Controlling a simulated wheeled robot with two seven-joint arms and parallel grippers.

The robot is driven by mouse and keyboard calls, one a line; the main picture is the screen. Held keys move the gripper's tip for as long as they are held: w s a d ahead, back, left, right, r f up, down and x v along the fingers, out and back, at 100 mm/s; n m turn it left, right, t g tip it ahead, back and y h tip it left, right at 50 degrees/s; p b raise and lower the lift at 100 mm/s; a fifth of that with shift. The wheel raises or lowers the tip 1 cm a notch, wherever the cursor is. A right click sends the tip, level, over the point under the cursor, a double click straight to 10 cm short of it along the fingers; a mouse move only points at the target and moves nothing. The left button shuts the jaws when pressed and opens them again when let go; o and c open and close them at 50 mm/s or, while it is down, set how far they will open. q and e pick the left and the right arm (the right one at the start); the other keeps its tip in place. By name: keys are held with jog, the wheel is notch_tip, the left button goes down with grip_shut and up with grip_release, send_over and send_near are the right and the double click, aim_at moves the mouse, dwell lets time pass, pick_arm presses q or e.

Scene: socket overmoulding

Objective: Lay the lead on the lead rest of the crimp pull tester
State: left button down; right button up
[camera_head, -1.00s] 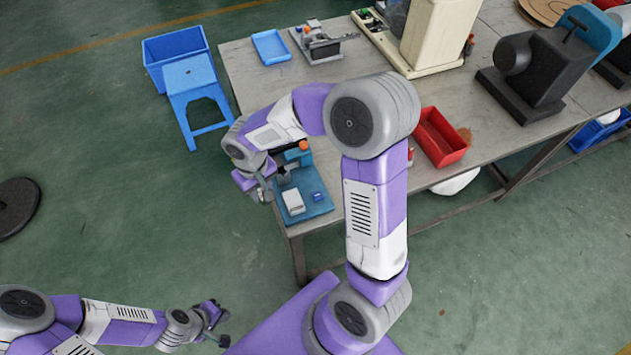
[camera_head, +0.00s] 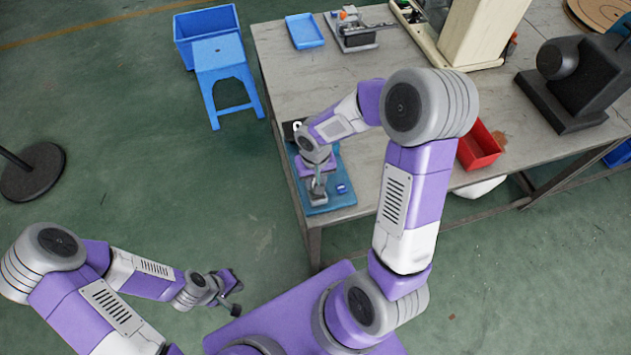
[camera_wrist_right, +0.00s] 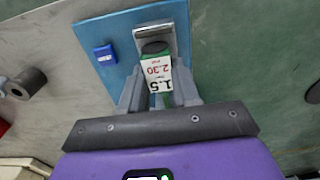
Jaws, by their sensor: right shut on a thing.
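The tester's blue base plate (camera_head: 335,205) lies at the table's near left corner; it also shows in the wrist view (camera_wrist_right: 112,70). A small blue block (camera_wrist_right: 104,54) and a pale grey block (camera_wrist_right: 150,30) stand on it. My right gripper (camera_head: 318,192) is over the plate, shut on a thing. In the wrist view, a white label with "1.5" and "2.30" and green edges (camera_wrist_right: 159,80) shows between its fingers (camera_wrist_right: 158,95). A dark round end overlaps the grey block; contact cannot be told. My left gripper (camera_head: 235,297) is open and empty, off the table.
A red bin (camera_head: 480,150) is right of my right arm. A blue tray (camera_head: 304,31) and a small device (camera_head: 358,35) lie at the table's back. A blue stool (camera_head: 222,60) and a blue crate (camera_head: 206,22) stand on the floor to the left.

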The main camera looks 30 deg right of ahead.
jog(key=shift+f, duration=0.55)
jog(key=shift+f, duration=0.15)
jog(key=o, duration=1)
jog(key=shift+o, duration=0.2)
jog(key=shift+r, duration=0.3)
notch_tip(320, 180, up, 12)
jog(key=p, duration=0.3)
